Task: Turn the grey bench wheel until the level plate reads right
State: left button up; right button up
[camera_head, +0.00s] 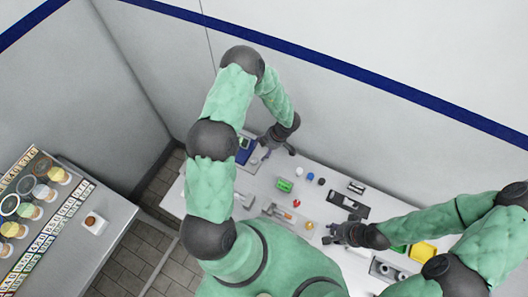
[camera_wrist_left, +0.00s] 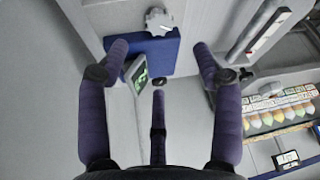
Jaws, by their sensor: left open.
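The grey wheel (camera_wrist_left: 158,21) is lobed and sits on the far side of a blue box (camera_wrist_left: 154,50) in the left wrist view. A small tilted plate with a dark face and green marks (camera_wrist_left: 141,78) stands at the box's near side; I take it as the level plate, but its reading is too small to tell. In the head view the blue box (camera_head: 244,153) is at the bench's back left, partly behind my arm. My left gripper (camera_head: 278,150) is open and empty, just right of the box. My right gripper (camera_head: 334,236) is low over the bench's front; its finger state is unclear.
A wall stands close behind. A side table (camera_head: 85,250) with several jars is at the left.

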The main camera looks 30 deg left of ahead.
aim_at(254, 160)
pick_arm(q)
jog(key=p+x, duration=0.1)
jog(key=x, duration=0.9)
jog(key=shift+a+f, duration=0.15)
jog(key=shift+f, duration=0.2)
jog(key=shift+c, duration=0.3)
jog(key=c, duration=1)
